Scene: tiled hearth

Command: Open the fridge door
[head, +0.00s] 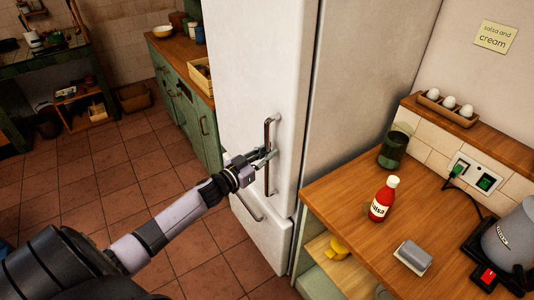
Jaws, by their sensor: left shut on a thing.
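The white fridge (335,100) stands in the middle of the head view. Its upper door (250,70) looks closed against the body. A long dark vertical handle (268,133) sits near the door's right edge. My left gripper (268,157) is at the middle of this handle, its fingers shut on it. A lower door or drawer (270,235) with its own slanted handle (247,206) is below. My right gripper is not in view.
A wooden counter (340,200) to the right holds a red salsa bottle (381,203), a dark green glass jar (394,148), a grey-topped dish (412,257) and a kettle (512,242). Green cabinets (185,105) stand left of the fridge. Tiled floor (140,160) is open at left.

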